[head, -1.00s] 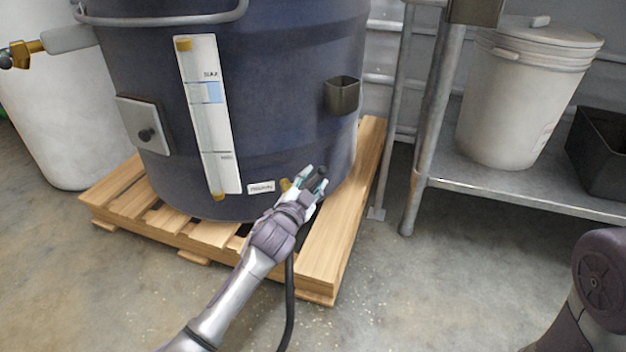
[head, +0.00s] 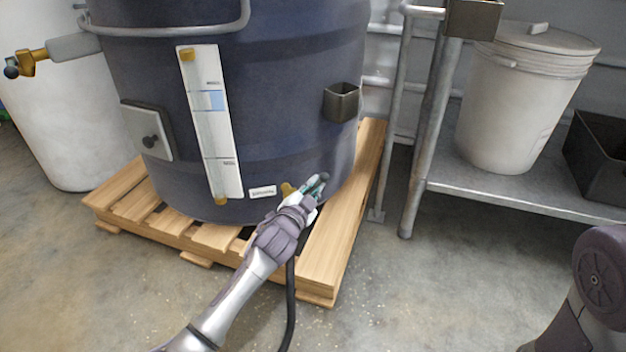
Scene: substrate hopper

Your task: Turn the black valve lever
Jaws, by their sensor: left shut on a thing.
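The dark blue hopper tank (head: 285,110) stands on a wooden pallet. A brass valve fitting (head: 287,189) shows low on its front, right of a small white label (head: 263,192). My left gripper (head: 311,190) is at this fitting, shut on the black valve lever (head: 323,178); only the lever's dark end shows past the fingers. The rest of the lever and valve is hidden by my gripper. A black hose (head: 290,300) hangs below the valve behind my wrist. My right gripper is out of view.
The pallet (head: 345,220) sticks out in front and to the right of the tank. A metal shelf (head: 500,196) with a white lidded bucket (head: 520,105) and a black bin (head: 600,155) stands at right. A sight gauge (head: 208,130) runs up the tank. The concrete floor in front is open.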

